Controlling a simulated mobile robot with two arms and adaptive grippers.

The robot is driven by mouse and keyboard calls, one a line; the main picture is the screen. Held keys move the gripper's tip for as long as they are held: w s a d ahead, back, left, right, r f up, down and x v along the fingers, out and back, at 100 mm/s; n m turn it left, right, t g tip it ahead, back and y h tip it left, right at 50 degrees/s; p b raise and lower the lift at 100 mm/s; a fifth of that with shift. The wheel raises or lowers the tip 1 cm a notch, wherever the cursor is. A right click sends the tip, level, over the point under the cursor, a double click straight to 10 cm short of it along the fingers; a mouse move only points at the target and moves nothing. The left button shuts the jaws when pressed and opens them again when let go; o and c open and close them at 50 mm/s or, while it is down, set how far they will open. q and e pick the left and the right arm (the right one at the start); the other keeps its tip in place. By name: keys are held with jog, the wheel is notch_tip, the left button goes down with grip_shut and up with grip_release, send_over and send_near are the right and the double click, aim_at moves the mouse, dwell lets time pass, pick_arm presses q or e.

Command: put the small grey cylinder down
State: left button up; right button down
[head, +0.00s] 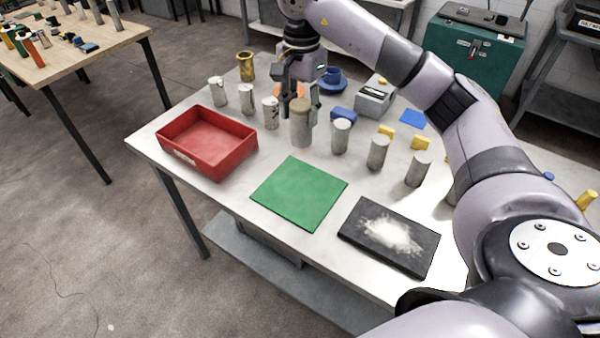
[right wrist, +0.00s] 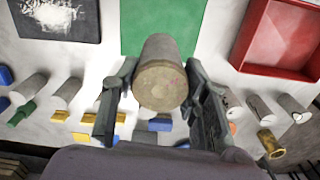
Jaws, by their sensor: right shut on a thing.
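My right gripper (head: 299,108) is shut on a small grey cylinder (head: 301,128), with one finger on each side of it. The cylinder is upright, with a brownish top, among the row of other grey cylinders behind the green mat (head: 299,193). In the right wrist view the cylinder (right wrist: 160,72) sits between the two fingers (right wrist: 160,105), its lower part overlapping the green mat (right wrist: 163,25). I cannot tell whether its base touches the table. My left gripper is not in view.
A red tray (head: 207,165) stands at left and a black powder-marked plate (head: 390,238) at front right. Several grey cylinders (head: 341,137) stand on both sides. Behind are a brass cup (head: 246,66), a blue part (head: 332,80) and a grey box (head: 376,98). The green mat is bare.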

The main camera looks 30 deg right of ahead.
notch_tip(320, 180, down, 16)
jog(key=p, duration=0.4)
jog(key=shift+a+f, duration=0.1)
jog(key=shift+f, duration=0.5)
jog(key=shift+w, duration=0.1)
jog(key=shift+f, duration=0.1)
jog(key=c, duration=1.4)
grip_release()
jog(key=shift+f, duration=0.1)
jog(key=o, duration=0.5)
jog(key=shift+c, duration=0.2)
